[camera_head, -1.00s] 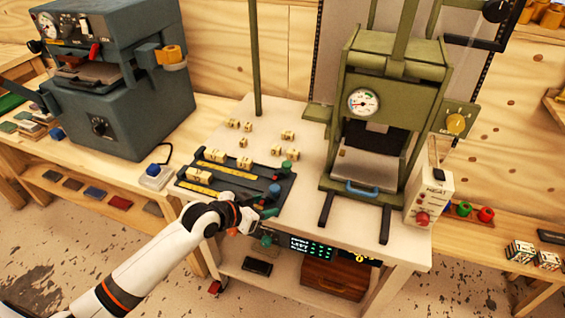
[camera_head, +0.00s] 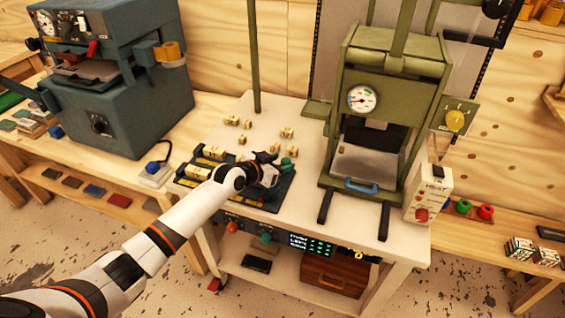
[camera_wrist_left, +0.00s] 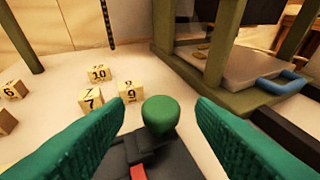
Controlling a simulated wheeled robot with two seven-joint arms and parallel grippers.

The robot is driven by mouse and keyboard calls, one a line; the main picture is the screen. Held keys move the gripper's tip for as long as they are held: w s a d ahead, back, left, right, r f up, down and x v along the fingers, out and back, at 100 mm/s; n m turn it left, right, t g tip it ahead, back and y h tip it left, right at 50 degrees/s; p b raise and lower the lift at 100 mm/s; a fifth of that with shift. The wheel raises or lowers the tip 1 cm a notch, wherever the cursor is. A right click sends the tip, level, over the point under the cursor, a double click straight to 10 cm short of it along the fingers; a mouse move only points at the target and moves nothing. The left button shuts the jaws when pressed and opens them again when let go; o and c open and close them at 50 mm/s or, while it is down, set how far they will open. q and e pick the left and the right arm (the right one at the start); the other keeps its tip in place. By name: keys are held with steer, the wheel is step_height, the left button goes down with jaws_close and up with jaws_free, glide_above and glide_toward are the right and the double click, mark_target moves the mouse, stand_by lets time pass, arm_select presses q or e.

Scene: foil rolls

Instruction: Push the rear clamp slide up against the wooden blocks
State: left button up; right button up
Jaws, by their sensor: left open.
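The dark clamp tray (camera_head: 258,203) lies on the front of the white table, partly hidden by my left arm. Wooden blocks (camera_head: 213,152) sit in its rows, beside yellow strips. In the left wrist view a green knob (camera_wrist_left: 161,111) stands on a dark slide with a red mark, at the tray's far right end; I take it for the rear clamp slide. My left gripper (camera_head: 277,169) is over that end. Its green fingers (camera_wrist_left: 184,117) are open, one on each side of the knob, with gaps visible. My right gripper is out of view.
Loose numbered wooden blocks (camera_head: 286,133) stand on the table behind the tray; they also show in the left wrist view (camera_wrist_left: 130,91). The green press (camera_head: 392,100) with its blue handle (camera_head: 361,187) stands to the right. A white switch box (camera_head: 156,174) is at the left.

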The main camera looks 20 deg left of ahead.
arm_select(q)
steer(key=shift+w+d+f, duration=0.25)
steer(key=shift+w+d, duration=0.05)
steer(key=shift+w, duration=0.3)
steer(key=shift+c, duration=0.3)
